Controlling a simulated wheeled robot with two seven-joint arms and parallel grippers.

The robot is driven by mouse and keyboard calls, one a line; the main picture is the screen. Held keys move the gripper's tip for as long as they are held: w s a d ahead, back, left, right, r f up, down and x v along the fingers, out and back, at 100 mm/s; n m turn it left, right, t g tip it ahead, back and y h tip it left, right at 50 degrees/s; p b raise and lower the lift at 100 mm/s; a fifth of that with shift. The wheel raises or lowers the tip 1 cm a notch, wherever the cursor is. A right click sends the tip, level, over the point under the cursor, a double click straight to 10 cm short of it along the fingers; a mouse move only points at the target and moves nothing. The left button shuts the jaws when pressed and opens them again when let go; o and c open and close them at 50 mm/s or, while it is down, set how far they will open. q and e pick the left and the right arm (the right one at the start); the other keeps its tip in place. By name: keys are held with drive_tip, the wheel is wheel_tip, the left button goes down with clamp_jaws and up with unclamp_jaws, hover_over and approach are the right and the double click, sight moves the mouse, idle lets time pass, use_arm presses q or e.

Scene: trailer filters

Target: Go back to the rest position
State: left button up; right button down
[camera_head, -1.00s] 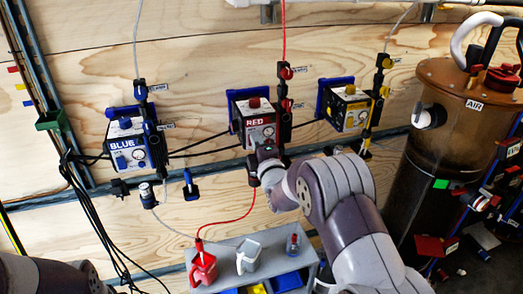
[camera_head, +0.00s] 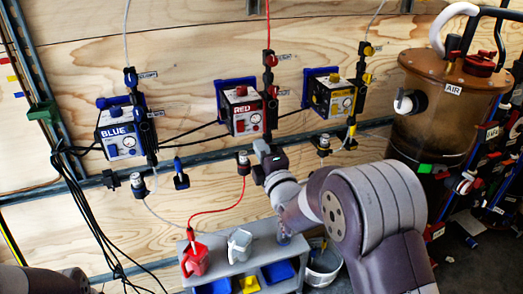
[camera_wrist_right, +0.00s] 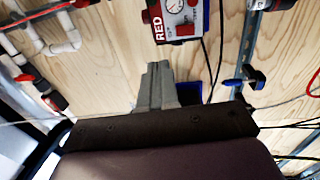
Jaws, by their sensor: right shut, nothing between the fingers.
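My right gripper (camera_head: 266,152) is in front of the plywood wall, just below the box labelled RED (camera_head: 242,112). In the right wrist view its two grey fingers (camera_wrist_right: 156,84) are together with nothing between them. My right arm comes in from the lower right. Part of my left arm shows at the bottom left corner, and its gripper is out of view.
The BLUE box (camera_head: 121,135) and a yellow box (camera_head: 331,96) flank the RED box. A grey shelf (camera_head: 217,268) below holds a red jug (camera_head: 195,260) and a white jug (camera_head: 239,244). A bucket (camera_head: 323,266) stands beside it. A brown AIR tank (camera_head: 440,115) stands right.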

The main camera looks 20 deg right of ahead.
drive_tip(key=shift+w+f, duration=0.1)
drive_tip(key=shift+w, duration=0.1)
drive_tip(key=shift+s, duration=0.1)
drive_tip(key=s+f+m+g+p, duration=0.2)
drive_tip(key=s+f+m+g, duration=0.65)
drive_tip(key=f+m, duration=0.35)
drive_tip(key=s+a+r+m+g+p, duration=0.1)
drive_tip(key=s+m+g+p, duration=0.3)
drive_tip(key=s+g, duration=0.5)
drive_tip(key=shift+s+a+r+m+h+p, duration=0.15)
drive_tip(key=shift+s+r+m+h+p, duration=0.65)
drive_tip(key=shift+s, duration=3.8)
